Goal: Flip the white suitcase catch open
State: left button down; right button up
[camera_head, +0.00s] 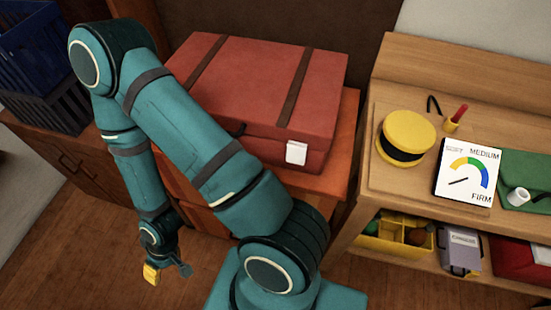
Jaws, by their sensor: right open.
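The red suitcase (247,80) with two dark brown straps lies shut on a reddish wooden cabinet (345,135). Its white catch (296,153) is a small plate on the front face, toward the right corner. I cannot tell the catch's exact position from this view. My right gripper (167,274) hangs low over the floor at the lower left, open and empty. It is well to the left of and below the catch, touching nothing. My right arm crosses in front of the suitcase and hides its left front. My left gripper is not in view.
A wooden bench (378,175) stands at right, with a yellow round case (407,132), a dial card (467,172) and a green box (524,178). Its lower shelf holds a yellow bin (398,236). Dark blue crates (40,62) stand at left. The wooden floor (85,245) is clear.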

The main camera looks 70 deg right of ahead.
aim_at(295, 150)
jog(key=k+j+z, duration=0.15)
jog(key=j+z, duration=0.15)
jog(key=z, duration=2.05)
